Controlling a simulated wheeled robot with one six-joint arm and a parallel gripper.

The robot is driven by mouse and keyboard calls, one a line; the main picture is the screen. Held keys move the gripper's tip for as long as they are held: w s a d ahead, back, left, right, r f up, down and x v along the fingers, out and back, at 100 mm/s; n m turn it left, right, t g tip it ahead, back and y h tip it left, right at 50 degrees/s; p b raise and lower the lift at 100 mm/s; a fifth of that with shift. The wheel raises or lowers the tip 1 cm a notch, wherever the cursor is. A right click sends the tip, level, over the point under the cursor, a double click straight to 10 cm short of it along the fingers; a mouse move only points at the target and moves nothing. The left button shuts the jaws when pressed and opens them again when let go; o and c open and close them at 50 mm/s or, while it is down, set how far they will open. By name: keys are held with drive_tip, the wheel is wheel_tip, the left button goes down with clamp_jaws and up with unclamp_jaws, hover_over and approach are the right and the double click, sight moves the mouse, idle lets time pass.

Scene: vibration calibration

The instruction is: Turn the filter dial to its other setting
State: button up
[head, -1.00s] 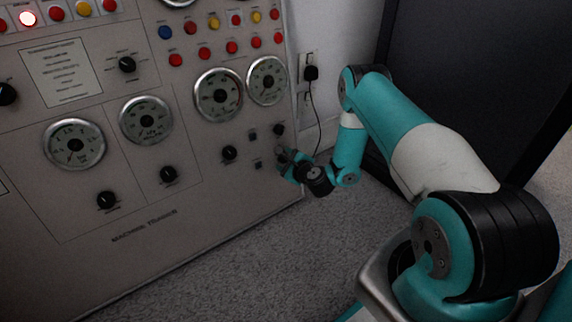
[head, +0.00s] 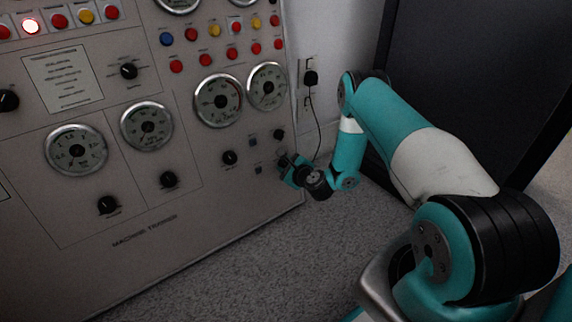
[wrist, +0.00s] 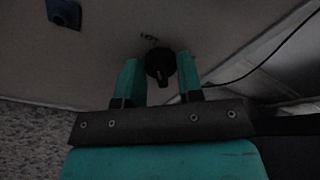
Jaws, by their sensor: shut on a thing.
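A round black dial (wrist: 160,66) with a pointer ridge sits on the grey panel in the wrist view, ridge toward the bottom of the picture.
The panel (head: 160,215) carries several gauges, other black knobs (head: 229,157) and rows of coloured buttons. A black plug (head: 310,78) and its cable hang on the wall to the right. A dark cabinet (head: 480,80) stands behind my arm. Grey carpet lies below.

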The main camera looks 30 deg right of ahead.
drive_tip(key=m+p, duration=0.1)
drive_tip(key=m, duration=0.2)
drive_tip(key=shift+d+r+p, duration=0.1)
drive_tip(key=shift+r+p, duration=0.05)
drive_tip(key=shift+p, duration=0.25)
drive_tip(key=m, duration=0.2)
drive_tip(key=m+y, duration=0.1)
drive_tip(key=m, duration=0.2)
drive_tip(key=m+p, duration=0.1)
drive_tip(key=m, duration=0.2)
drive_tip(key=shift+d+y, duration=0.25)
drive_tip(key=shift+y, duration=0.05)
drive_tip(key=shift+d+f+m+y+b, duration=0.15)
drive_tip(key=shift+m+y+b, duration=0.25)
drive_tip(key=shift+m, duration=1.9)
drive_tip(key=o, duration=0.9)
drive_tip(key=shift+s, duration=0.1)
